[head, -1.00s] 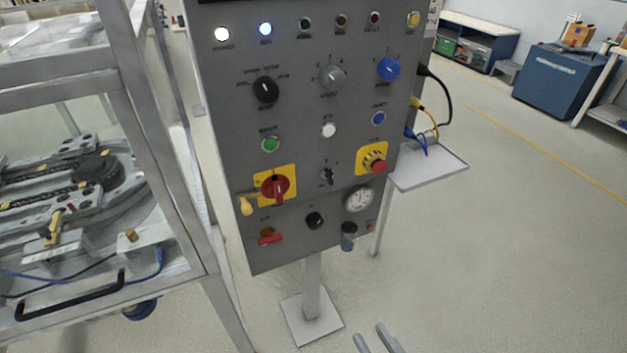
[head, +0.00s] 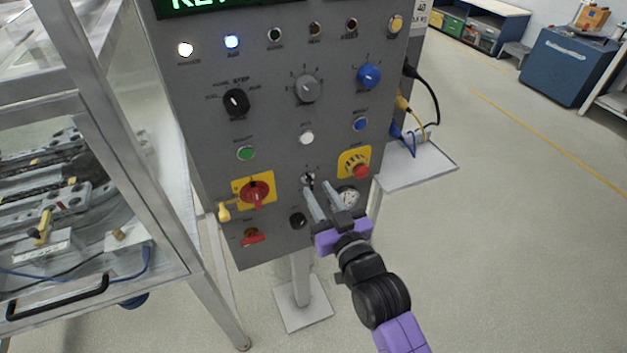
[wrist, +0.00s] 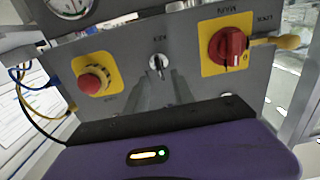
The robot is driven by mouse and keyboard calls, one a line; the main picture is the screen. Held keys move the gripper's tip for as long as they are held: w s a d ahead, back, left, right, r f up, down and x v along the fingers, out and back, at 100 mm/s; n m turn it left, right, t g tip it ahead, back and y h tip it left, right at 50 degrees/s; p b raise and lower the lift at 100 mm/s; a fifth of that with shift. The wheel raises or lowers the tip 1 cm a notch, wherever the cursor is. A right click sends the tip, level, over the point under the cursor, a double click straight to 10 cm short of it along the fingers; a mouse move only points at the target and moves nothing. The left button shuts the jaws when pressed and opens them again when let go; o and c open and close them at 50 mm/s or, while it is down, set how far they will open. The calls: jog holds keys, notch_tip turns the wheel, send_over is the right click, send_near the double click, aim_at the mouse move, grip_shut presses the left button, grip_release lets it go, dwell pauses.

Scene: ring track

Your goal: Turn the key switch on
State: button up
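The key switch (head: 308,179) is a small round metal switch with a key in it, low in the middle of the grey control panel (head: 205,130). I cannot tell whether a fingertip touches the panel.
A red rotary switch on yellow (head: 256,194) is left of the key switch; a red emergency button on yellow (head: 360,170) is right. A gauge (head: 348,196) sits behind my gripper. A glazed metal frame (head: 110,130) stands left. The floor at right is open.

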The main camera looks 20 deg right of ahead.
aim_at(313, 182)
jog(key=shift+w, duration=1.85)
grip_shut()
jog(key=m, duration=0.2)
jog(key=m+p, duration=0.1)
jog(key=m, duration=0.2)
jog(key=shift+d+m, duration=0.3)
jog(key=m+p, duration=0.1)
jog(key=m, duration=0.1)
jog(key=shift+d+f+m, duration=0.1)
jog(key=shift+m, duration=0.2)
jog(key=shift+d+f+m+p, duration=0.15)
jog(key=shift+m+p, duration=0.25)
jog(key=shift+m, duration=0.55)
jog(key=shift+f+m+p, duration=0.1)
jog(key=shift+m+p, duration=0.3)
jog(key=shift+m, duration=0.55)
